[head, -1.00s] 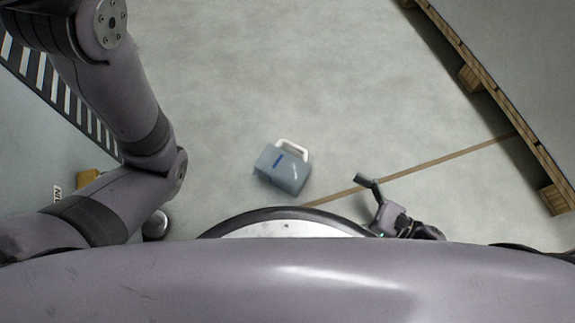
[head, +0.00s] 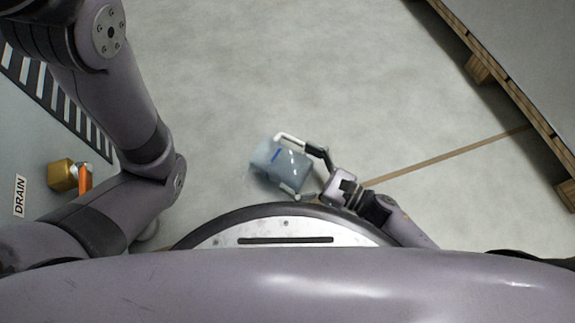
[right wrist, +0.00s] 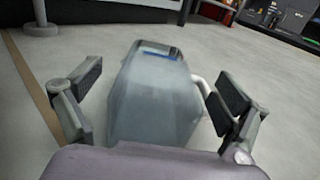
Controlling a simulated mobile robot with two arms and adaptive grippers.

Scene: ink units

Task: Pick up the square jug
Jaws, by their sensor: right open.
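The square jug (head: 281,160) is a blue-grey translucent container with a white handle and a small dark blue mark. It is on the floor in front of my base. My right gripper (head: 306,172) is open at the jug's right side in the head view, one finger near the handle and the other near the lower edge. In the right wrist view the jug (right wrist: 155,95) sits between the spread fingers of the gripper (right wrist: 158,100), with the white handle beside the right finger. I cannot tell whether either finger touches it. My left arm shows in the head view, but its gripper does not.
A tan line (head: 445,162) crosses the floor. A wooden pallet (head: 500,78) lies along the upper right. At the left are a yellow-brown item (head: 62,175) with an orange part, a DRAIN label (head: 19,196) and a striped grating. The floor beyond the jug is clear.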

